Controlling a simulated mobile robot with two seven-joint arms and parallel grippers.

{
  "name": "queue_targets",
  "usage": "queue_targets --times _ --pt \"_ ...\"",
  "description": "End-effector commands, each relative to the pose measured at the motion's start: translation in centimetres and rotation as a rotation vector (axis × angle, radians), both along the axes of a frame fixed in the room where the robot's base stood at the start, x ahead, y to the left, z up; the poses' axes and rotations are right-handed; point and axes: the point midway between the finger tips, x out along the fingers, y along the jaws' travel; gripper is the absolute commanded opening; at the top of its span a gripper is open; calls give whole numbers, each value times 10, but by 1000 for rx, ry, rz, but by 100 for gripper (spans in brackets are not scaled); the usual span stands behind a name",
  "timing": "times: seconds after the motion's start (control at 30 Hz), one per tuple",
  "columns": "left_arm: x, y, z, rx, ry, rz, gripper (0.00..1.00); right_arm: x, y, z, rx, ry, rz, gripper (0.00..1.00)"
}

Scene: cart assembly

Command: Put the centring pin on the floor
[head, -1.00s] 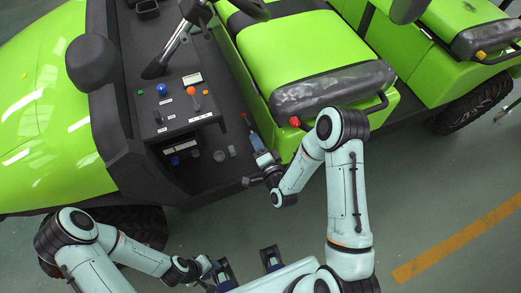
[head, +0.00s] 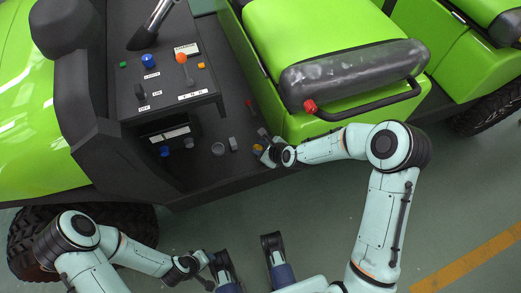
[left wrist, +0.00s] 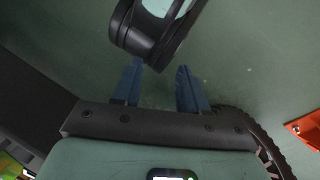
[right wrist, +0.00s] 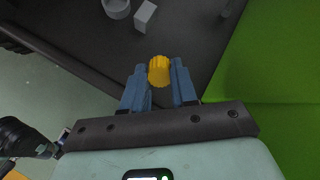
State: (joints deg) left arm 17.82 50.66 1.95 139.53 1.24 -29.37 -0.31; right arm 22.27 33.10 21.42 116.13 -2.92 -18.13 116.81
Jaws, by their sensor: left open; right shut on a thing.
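A yellow ribbed cylinder (right wrist: 159,70), which I take to be the centring pin, is between the fingertips of my right gripper (right wrist: 160,80). My right gripper is shut on it. In the head view the right gripper (head: 264,151) is over the edge of the cart's dark floor (head: 205,172), beside the green seat base. The pin's lower end is hidden, and I cannot tell whether it touches the cart floor. My left gripper (left wrist: 160,80) is open and empty, above the green ground (left wrist: 245,70).
On the cart floor stand a grey block (right wrist: 145,14), a grey round cup (right wrist: 117,8) and a blue piece (head: 164,151). The control panel (head: 165,90) with knobs and levers rises behind them. The green seat (head: 330,50) with its black rail is close to my right arm.

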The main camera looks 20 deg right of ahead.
Motion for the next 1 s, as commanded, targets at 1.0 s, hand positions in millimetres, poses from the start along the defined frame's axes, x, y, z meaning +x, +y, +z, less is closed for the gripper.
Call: queue_targets --times 1.0 --pt "59 32 -45 80 -153 65 43 0 0 -58 0 0 1 0"
